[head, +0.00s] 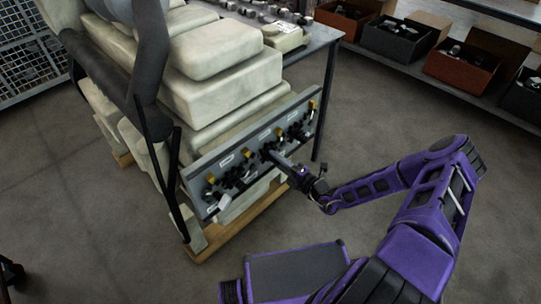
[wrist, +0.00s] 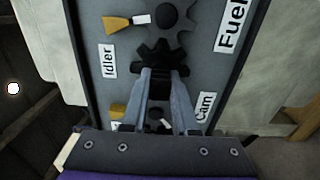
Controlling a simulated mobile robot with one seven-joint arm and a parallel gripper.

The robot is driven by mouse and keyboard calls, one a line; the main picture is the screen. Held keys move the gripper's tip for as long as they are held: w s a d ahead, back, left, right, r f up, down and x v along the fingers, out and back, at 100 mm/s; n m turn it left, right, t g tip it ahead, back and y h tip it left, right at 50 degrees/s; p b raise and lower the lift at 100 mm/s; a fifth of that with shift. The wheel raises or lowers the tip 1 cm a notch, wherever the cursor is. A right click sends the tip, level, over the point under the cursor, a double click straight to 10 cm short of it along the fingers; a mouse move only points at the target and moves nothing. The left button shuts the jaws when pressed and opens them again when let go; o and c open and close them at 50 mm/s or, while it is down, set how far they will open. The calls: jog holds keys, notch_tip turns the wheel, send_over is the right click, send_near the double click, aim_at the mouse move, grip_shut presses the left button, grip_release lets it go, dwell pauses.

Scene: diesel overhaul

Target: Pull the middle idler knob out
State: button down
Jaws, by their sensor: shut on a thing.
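The grey panel (head: 225,172) is mounted low on the front of the engine block and carries several black knobs, yellow tabs and white labels. In the wrist view, the panel (wrist: 215,68) shows labels reading Idler (wrist: 108,61), Fuel (wrist: 231,26) and Cam (wrist: 205,106). A black star-shaped knob (wrist: 160,52) lies between my fingertips, close to the Idler label. My gripper (wrist: 162,76) is shut on this knob, one finger on each side. In the head view, my gripper (head: 273,155) reaches the middle of the panel from the right. The fingers hide part of the knob.
Pale engine blocks (head: 215,95) rise behind the panel on a wooden pallet (head: 240,222). A dark upright hose and rods stand at the left. A table (head: 318,38) is behind, and a shelf with open boxes (head: 465,65) is at the upper right.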

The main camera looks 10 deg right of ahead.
jog(key=shift+s+d, duration=0.1)
dwell(0.3)
jog(key=shift+v, duration=1)
jog(key=shift+c, duration=0.4)
grip_release()
jog(key=p+v, duration=0.1)
jog(key=v, duration=0.6)
